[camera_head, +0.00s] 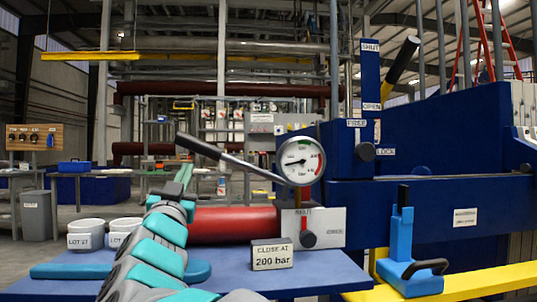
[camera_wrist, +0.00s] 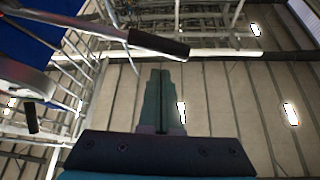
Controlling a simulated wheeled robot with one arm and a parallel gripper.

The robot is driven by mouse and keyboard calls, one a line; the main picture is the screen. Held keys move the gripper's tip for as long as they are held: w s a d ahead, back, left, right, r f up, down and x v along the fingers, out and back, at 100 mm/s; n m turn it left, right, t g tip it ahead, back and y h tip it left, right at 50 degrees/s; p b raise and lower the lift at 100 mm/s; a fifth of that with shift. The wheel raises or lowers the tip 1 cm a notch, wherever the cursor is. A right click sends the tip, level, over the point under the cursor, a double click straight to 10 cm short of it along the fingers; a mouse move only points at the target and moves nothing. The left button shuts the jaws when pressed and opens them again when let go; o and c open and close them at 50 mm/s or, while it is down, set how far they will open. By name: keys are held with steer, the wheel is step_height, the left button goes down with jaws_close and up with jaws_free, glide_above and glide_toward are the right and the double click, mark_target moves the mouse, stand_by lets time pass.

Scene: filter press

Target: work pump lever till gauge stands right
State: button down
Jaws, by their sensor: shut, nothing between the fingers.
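The pump lever (camera_head: 232,162) is a grey rod with a black grip (camera_head: 198,147), slanting up to the left from the pump beside the gauge. My gripper (camera_head: 186,168) is shut and empty, just below the black grip. In the wrist view the lever (camera_wrist: 80,22) comes in from the upper left, and its grip lies just beyond my shut fingertips (camera_wrist: 160,72); I cannot tell whether they touch. The round pressure gauge (camera_head: 300,161) has a dark needle pointing left, a green mark at the top and a red band at the right. The sign (camera_head: 272,255) reads "CLOSE AT 200 bar".
A red cylinder (camera_head: 233,224) lies behind my arm. A valve plate with a dark knob (camera_head: 308,239) sits below the gauge. White pots (camera_head: 86,234) stand on the blue bench at left. A blue clamp (camera_head: 407,255) stands on the yellow rail at right.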

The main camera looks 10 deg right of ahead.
step_height(320, 180, up, 6)
steer(key=d+m+g+h+p, duration=0.1)
steer(key=m+h, duration=0.1)
steer(key=m, duration=0.2)
steer(key=shift+d+r+h+p, duration=0.2)
steer(key=shift+r+h+p, duration=0.05)
steer(key=shift+h+p, duration=0.15)
steer(key=w+r, duration=0.1)
steer(key=w, duration=0.8)
steer(key=shift+w+d, duration=0.15)
steer(key=shift+d, duration=0.25)
